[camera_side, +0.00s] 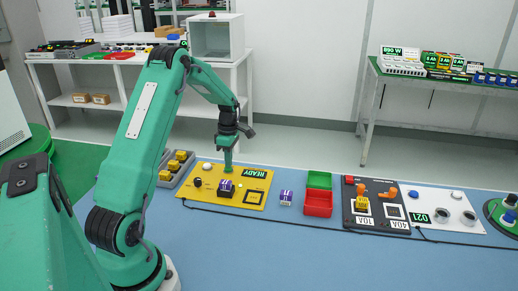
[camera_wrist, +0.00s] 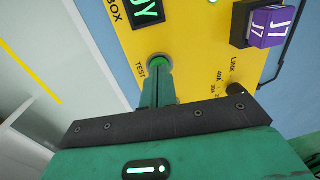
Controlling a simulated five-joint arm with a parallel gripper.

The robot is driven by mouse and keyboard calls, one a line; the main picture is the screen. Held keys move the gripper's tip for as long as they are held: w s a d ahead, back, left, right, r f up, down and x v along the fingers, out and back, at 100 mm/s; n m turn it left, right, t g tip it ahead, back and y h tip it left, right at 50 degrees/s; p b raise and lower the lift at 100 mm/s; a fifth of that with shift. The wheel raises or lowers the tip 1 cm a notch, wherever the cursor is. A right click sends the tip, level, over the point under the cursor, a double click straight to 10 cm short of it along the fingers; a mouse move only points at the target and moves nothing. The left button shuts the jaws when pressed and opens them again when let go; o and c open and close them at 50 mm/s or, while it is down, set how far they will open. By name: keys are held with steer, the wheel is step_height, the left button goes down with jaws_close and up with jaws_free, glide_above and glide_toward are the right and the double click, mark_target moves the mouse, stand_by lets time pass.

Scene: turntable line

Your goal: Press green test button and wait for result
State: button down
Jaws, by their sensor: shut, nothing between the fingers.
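The yellow test panel (camera_side: 215,198) lies on the blue bench, and its surface fills the upper part of the wrist view (camera_wrist: 205,60). The green button (camera_wrist: 159,60) is beside the word TEST. My gripper (camera_side: 228,170) points down over the panel's far edge with its fingers together and empty. In the wrist view its fingertips (camera_wrist: 158,77) overlap the button's near edge; I cannot tell whether they touch it. The display (camera_side: 254,172) reads READY in green. A purple block (camera_side: 226,186) marked J7 (camera_wrist: 270,27) sits in a black holder on the panel.
Another purple block (camera_side: 286,197) lies right of the panel. Beyond it are a green bin (camera_side: 319,179), a red bin (camera_side: 318,203) and a black panel (camera_side: 376,219). A grey tray of yellow parts (camera_side: 168,181) stands left. A cable runs along the bench front.

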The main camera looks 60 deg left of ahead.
steer(key=shift+f, duration=0.2)
steer(key=shift+s+f, duration=0.1)
steer(key=shift+f, duration=0.9)
steer(key=shift+r, duration=0.15)
step_height(320, 180, up, 15)
steer(key=w, duration=0.2)
steer(key=shift+a, duration=0.45)
steer(key=shift+r, duration=0.1)
